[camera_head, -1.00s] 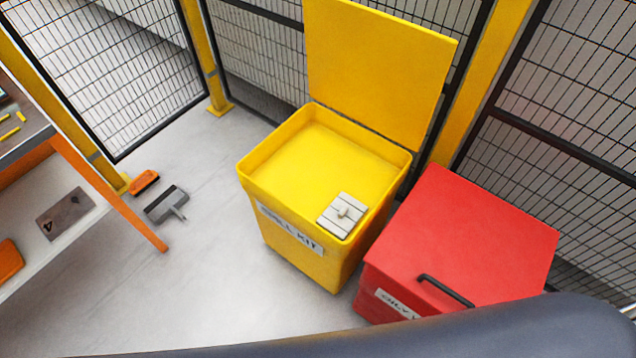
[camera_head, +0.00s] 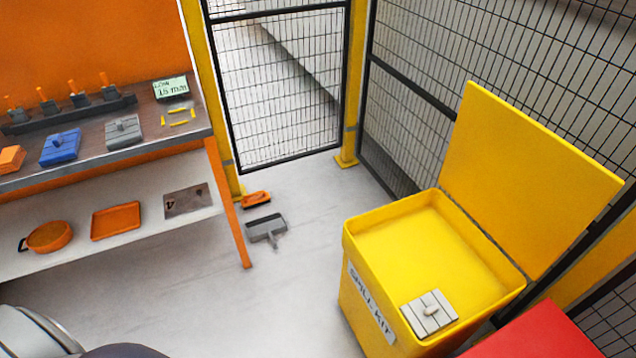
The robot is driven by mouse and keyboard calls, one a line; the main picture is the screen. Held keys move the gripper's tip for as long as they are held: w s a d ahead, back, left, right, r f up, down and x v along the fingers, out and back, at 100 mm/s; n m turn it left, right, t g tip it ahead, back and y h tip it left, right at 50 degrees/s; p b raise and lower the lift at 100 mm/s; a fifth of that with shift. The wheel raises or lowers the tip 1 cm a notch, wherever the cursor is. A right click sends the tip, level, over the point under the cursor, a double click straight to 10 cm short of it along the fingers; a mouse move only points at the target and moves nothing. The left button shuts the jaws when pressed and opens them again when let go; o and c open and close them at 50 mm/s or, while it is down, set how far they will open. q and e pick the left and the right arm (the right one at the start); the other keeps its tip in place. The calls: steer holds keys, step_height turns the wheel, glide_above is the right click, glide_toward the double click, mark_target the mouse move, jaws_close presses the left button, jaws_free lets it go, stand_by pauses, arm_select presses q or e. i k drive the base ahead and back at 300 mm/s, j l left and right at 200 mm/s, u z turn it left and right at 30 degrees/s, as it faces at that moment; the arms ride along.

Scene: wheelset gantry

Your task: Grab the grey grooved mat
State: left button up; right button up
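A grey grooved mat (camera_head: 123,132) with a small raised grip on top lies on the workbench top, to the right of a similar blue grooved mat (camera_head: 60,147). A paler grey, grooved piece with a knob (camera_head: 430,313) sits in the near corner of the open yellow spill kit bin (camera_head: 352,268). Neither gripper is in view, and nothing touches either grey piece. Rounded white and dark parts, seemingly mine, show at the bottom left.
The workbench (camera_head: 176,141) carries a tool rack (camera_head: 70,112) and a small display (camera_head: 171,87). Its lower shelf holds an orange tray (camera_head: 116,221). A dustpan (camera_head: 266,228) and orange brush (camera_head: 256,199) lie on the floor. A red bin (camera_head: 530,335) stands at bottom right.

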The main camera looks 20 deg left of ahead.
mark_target(125, 131)
steer(key=u, duration=1.8)
steer(key=i+j+z, duration=0.15)
steer(key=i+j, duration=0.15)
